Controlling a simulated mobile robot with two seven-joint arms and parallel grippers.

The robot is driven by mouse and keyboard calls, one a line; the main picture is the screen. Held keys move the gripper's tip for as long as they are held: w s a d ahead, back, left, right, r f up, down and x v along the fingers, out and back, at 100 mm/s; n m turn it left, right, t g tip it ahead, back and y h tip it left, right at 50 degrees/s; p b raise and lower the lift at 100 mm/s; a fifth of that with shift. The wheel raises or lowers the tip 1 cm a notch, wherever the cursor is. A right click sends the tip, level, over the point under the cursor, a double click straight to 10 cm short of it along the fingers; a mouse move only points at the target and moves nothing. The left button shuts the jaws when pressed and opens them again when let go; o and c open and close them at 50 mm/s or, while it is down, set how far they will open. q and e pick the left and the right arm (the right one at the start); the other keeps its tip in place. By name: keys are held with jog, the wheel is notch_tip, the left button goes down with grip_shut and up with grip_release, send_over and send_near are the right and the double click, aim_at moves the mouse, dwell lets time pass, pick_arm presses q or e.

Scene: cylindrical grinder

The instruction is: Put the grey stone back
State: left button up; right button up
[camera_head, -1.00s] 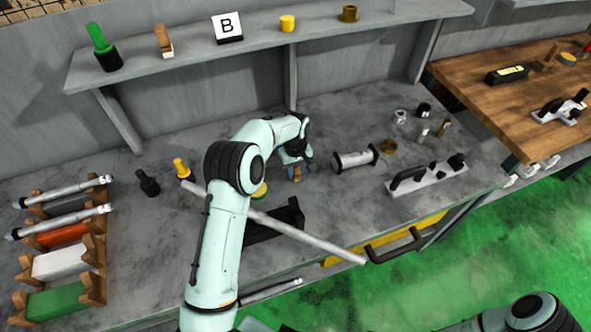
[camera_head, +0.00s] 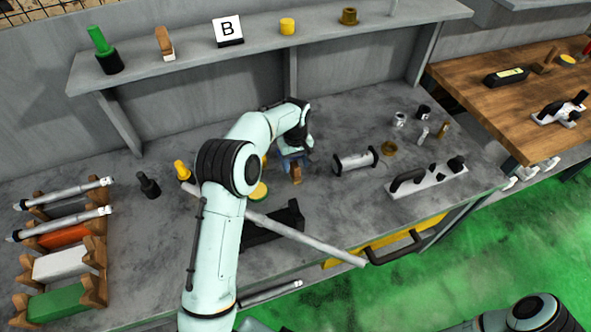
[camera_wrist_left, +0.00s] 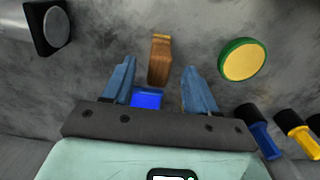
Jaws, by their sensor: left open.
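My left gripper (camera_head: 295,165) is open and empty above the bench, in the middle of the head view. Its two blue fingers (camera_wrist_left: 160,75) spread either side of a brown wooden block (camera_wrist_left: 160,60), which lies just beyond and between the tips, apparently untouched. The block also shows below the gripper in the head view (camera_head: 296,174). A dark grey stone (camera_head: 68,207) appears in the far slot of the wooden rack at left, partly hidden by a silver rod. I cannot tell whether either is the task's stone. My right gripper is out of view.
The rack (camera_head: 93,255) also holds orange, white and green blocks. A long silver bar (camera_head: 305,238) passes near my left arm, by a black holder (camera_head: 280,222). A yellow-green disc (camera_wrist_left: 243,60) lies near the wooden block. A roller (camera_head: 355,160) stands to the right.

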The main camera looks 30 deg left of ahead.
aim_at(295, 166)
pick_arm(q)
notch_tip(295, 166, up, 7)
jog(key=shift+f+p, duration=0.15)
jog(key=shift+p, duration=0.15)
jog(key=shift+f, duration=0.1)
dwell(0.4)
